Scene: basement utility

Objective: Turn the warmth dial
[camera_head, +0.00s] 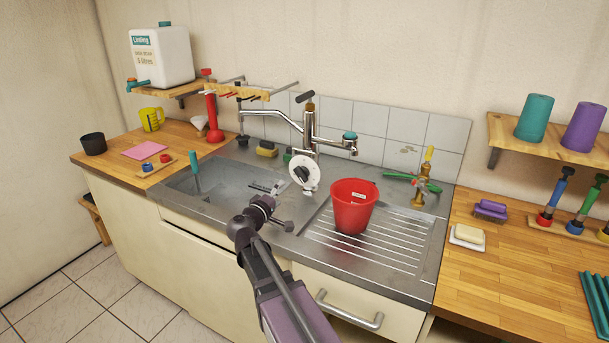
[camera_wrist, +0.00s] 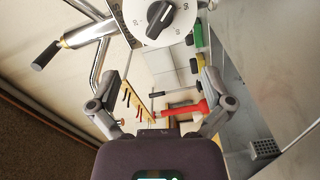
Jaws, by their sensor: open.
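The warmth dial (camera_head: 303,174) is a white round plate with a black knob, below the mixer tap over the sink. In the wrist view the dial (camera_wrist: 180,28) is at the top, cut by the frame edge, with its black knob (camera_wrist: 160,15) slanted and numbers such as 20, 30 and 60 around it. My gripper (camera_head: 283,208) is in front of the dial and below it, over the sink's front edge. In the wrist view my gripper (camera_wrist: 161,76) has its fingers wide apart with nothing between them. It is apart from the knob.
The chrome mixer tap (camera_head: 311,125) rises behind the dial. A red bucket (camera_head: 353,206) stands on the drainer, right of the dial. A teal-handled tool (camera_head: 195,177) stands in the basin at left. The front drainer is clear.

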